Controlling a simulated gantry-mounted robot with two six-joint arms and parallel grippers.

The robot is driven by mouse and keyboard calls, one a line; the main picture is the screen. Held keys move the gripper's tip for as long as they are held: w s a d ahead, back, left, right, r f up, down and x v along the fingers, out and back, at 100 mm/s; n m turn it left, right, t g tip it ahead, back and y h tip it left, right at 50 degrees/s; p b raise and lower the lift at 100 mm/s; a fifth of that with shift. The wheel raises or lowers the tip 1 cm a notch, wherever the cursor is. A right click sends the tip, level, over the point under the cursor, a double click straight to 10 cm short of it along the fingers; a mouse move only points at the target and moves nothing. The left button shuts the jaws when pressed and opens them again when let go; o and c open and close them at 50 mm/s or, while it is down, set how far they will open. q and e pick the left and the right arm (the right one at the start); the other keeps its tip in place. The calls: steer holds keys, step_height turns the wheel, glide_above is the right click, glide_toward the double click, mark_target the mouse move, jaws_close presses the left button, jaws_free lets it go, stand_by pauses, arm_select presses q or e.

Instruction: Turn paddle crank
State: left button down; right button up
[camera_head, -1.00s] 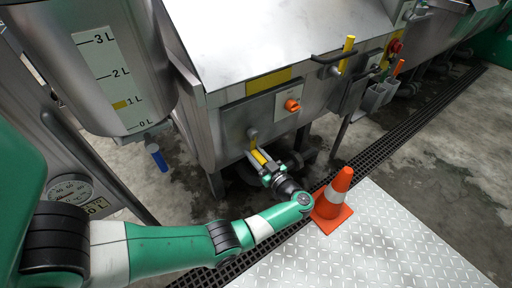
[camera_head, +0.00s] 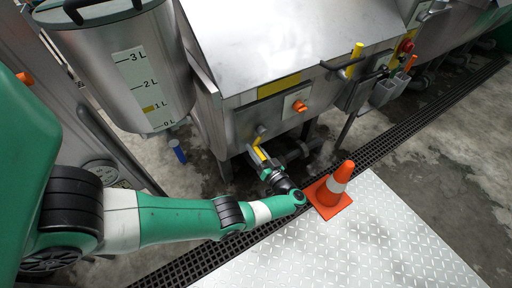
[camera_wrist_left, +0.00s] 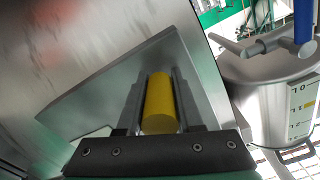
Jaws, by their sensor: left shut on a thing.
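The paddle crank has a grey hub (camera_head: 261,131) on the front of the steel drum machine (camera_head: 236,125). Its yellow handle (camera_head: 259,152) sits below the hub and points out toward me. My left gripper (camera_head: 262,161) is shut on this yellow handle. In the left wrist view the handle (camera_wrist_left: 160,103) lies between the two fingers of the left gripper (camera_wrist_left: 159,88), in front of a steel surface. The fingers partly hide the crank in the head view. My right gripper is not in view.
An orange knob (camera_head: 299,106) is on the machine front, right of the crank. A steel tank (camera_head: 110,68) with a litre scale hangs at left. An orange-and-white cone (camera_head: 331,189) stands near my left wrist on the tread plate (camera_head: 350,245). A floor grate (camera_head: 398,146) runs alongside.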

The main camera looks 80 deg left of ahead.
arm_select(q)
steer(key=c, duration=0.6)
jaws_free()
steer(key=b+v, duration=0.2)
steer(key=v, duration=0.9)
steer(key=shift+w+d+r, duration=0.1)
steer(key=shift+w+d, duration=0.05)
steer(key=shift+d, duration=0.15)
